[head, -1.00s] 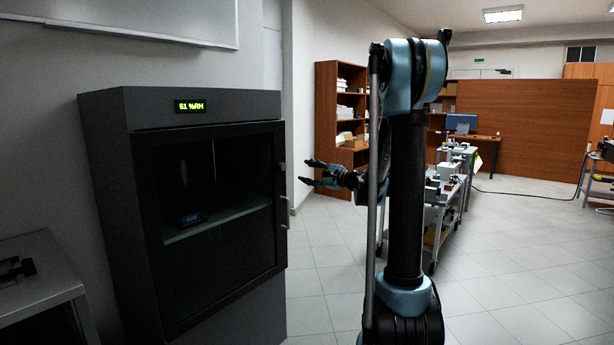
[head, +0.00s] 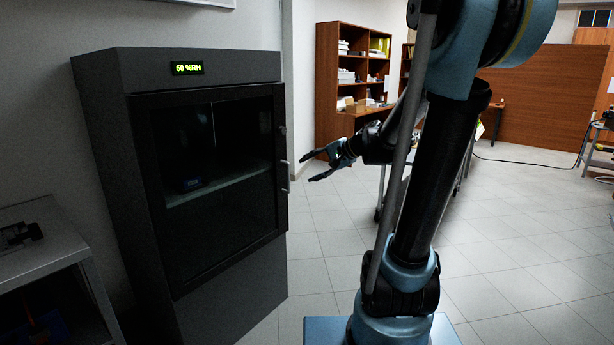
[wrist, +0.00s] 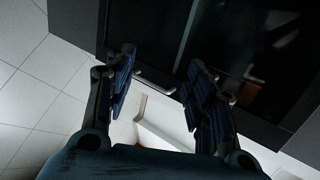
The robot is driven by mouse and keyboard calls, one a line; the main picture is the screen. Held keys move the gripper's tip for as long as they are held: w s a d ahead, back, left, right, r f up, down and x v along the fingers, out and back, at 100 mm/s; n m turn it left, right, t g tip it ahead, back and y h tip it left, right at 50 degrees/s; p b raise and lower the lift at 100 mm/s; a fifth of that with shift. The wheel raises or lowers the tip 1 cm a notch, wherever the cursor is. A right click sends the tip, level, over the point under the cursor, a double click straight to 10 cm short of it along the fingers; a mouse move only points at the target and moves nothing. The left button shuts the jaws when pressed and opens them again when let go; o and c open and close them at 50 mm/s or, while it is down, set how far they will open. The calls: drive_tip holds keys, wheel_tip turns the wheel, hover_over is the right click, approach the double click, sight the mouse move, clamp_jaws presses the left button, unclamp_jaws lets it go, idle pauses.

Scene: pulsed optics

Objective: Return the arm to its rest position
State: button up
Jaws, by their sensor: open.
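My gripper (head: 322,165) is open and empty in the head view. It points left, to the right of the dry cabinet (head: 112,160), apart from the cabinet's door handle (head: 284,178). My arm rises at the right of the head view and bends down to the gripper. The cabinet's glass door looks closed, and a small dark blue object (head: 190,184) sits on the shelf inside. The display (head: 187,68) reads 50 %RH.
A grey metal table (head: 40,262) stands at the lower left with a dark part on top. A wooden bookcase (head: 328,85) and a wooden partition (head: 535,105) stand at the back. Tiled floor (head: 525,225) is free to the right.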

drive_tip(key=s+d+f+n+g+h, duration=0.1)
drive_tip(key=s+d+f+n+h, duration=0.1)
drive_tip(key=s+d+f, duration=0.3)
drive_tip(key=s+d+f+n+g+h, duration=0.1)
drive_tip(key=s+d+f+h, duration=0.3)
drive_tip(key=s, duration=0.9)
drive_tip(key=s+d+f+n+g+h, duration=0.2)
drive_tip(key=s+d+f+n+h, duration=0.1)
drive_tip(key=s+d+f, duration=0.3)
drive_tip(key=s+d+n, duration=0.1)
drive_tip(key=s+d, duration=0.1)
drive_tip(key=s, duration=0.1)
drive_tip(key=shift+h, duration=0.4)
drive_tip(key=shift+w+f, duration=0.1)
drive_tip(key=shift+w+f, duration=0.2)
drive_tip(key=shift+w, duration=0.25)
